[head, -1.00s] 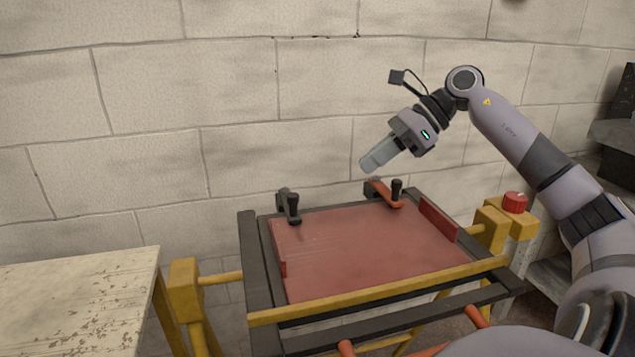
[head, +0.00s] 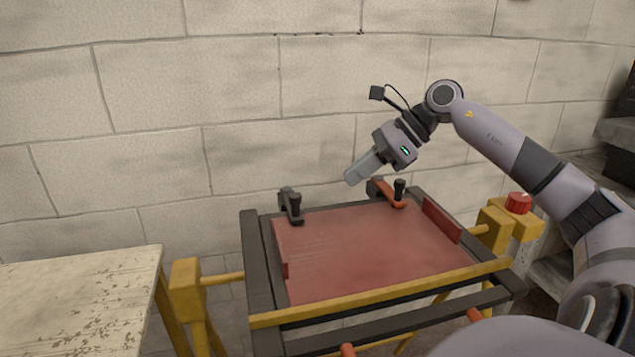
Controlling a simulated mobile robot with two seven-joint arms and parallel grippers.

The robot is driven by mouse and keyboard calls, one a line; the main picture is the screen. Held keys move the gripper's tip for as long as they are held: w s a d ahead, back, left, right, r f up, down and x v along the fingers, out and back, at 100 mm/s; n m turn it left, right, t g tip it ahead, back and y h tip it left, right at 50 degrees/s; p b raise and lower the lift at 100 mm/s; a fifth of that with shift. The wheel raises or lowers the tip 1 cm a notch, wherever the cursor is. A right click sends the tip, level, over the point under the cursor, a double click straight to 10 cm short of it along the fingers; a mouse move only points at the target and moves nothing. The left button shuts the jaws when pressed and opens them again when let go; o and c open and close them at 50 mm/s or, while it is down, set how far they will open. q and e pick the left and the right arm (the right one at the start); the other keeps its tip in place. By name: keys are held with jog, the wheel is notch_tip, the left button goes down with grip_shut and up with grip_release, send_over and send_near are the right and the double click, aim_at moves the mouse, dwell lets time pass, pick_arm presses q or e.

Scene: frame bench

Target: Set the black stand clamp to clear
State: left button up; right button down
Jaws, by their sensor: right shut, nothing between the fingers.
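The black stand clamp (head: 290,206) sits at the back left corner of the bench frame, with an upright black knob on its arm. A second clamp, with an orange arm (head: 388,194) and black knob, sits at the back edge to its right. My right gripper (head: 353,177) is shut and empty. It hangs in the air above the back edge, up and to the right of the black clamp and apart from both clamps. Its fingers point down and left. My left gripper is out of view.
A red panel (head: 365,250) lies inside the dark frame (head: 258,275). Yellow rails and posts (head: 187,290) carry the frame. A red knob (head: 518,203) tops the right post. A worn table (head: 75,295) stands at the left. A block wall closes the back.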

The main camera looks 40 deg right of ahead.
aim_at(291, 196)
jog(key=p+x, duration=0.1)
jog(key=x, duration=0.4)
jog(key=shift+a+r, duration=0.1)
jog(key=shift+r, duration=0.05)
jog(key=shift+w+a+r+p, duration=0.1)
jog(key=shift+w+a+p, duration=0.6)
jog(key=shift+w+a, duration=0.15)
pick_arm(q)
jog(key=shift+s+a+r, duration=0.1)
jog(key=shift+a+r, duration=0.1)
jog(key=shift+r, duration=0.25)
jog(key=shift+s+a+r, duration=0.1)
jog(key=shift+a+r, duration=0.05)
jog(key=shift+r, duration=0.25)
pick_arm(e)
jog(key=shift+w+a, duration=0.45)
jog(key=shift+a, duration=0.05)
pick_arm(q)
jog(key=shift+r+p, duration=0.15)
jog(key=shift+p, duration=0.2)
pick_arm(e)
jog(key=shift+a, duration=0.1)
